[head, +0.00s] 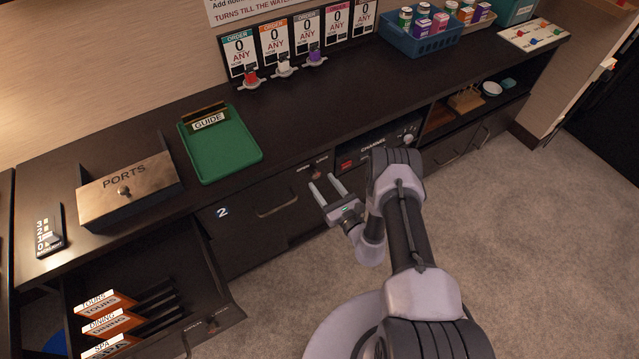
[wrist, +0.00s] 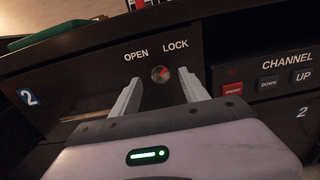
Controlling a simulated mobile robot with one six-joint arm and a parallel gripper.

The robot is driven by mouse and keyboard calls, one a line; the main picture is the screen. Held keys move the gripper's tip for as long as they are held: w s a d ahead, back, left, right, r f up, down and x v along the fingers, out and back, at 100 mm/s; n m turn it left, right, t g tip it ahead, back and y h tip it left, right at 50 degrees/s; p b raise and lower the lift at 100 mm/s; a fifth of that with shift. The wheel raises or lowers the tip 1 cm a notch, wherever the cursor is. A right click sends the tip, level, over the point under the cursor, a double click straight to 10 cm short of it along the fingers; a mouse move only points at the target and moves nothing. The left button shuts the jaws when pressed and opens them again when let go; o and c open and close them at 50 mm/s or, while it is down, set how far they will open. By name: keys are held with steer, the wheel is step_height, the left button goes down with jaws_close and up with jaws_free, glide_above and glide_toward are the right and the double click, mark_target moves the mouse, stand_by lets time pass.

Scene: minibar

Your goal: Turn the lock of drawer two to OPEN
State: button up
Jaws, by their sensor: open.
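Drawer two (head: 255,212) is a dark, shut drawer front with a white 2 on a blue label and a bar handle; its front also shows in the wrist view (wrist: 75,90). Its lock (wrist: 160,73) is a small round knob with a red mark, below the words OPEN on the left and LOCK on the right. The red mark seems to lean toward the LOCK side. The lock shows small in the head view (head: 316,174). My gripper (wrist: 160,80) is open, with its fingers apart on either side of the lock in the wrist view. Contact cannot be told.
Right of the lock is a channel panel (wrist: 270,83) with a red button and DOWN and UP buttons. A lower left drawer (head: 210,322) stands open with folders. A green tray (head: 235,160) and a PORTS box (head: 125,187) are on the counter.

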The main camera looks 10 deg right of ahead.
mark_target(317, 175)
steer(key=shift+b+x, duration=0.3)
steer(key=shift+x, duration=1.2)
jaws_close()
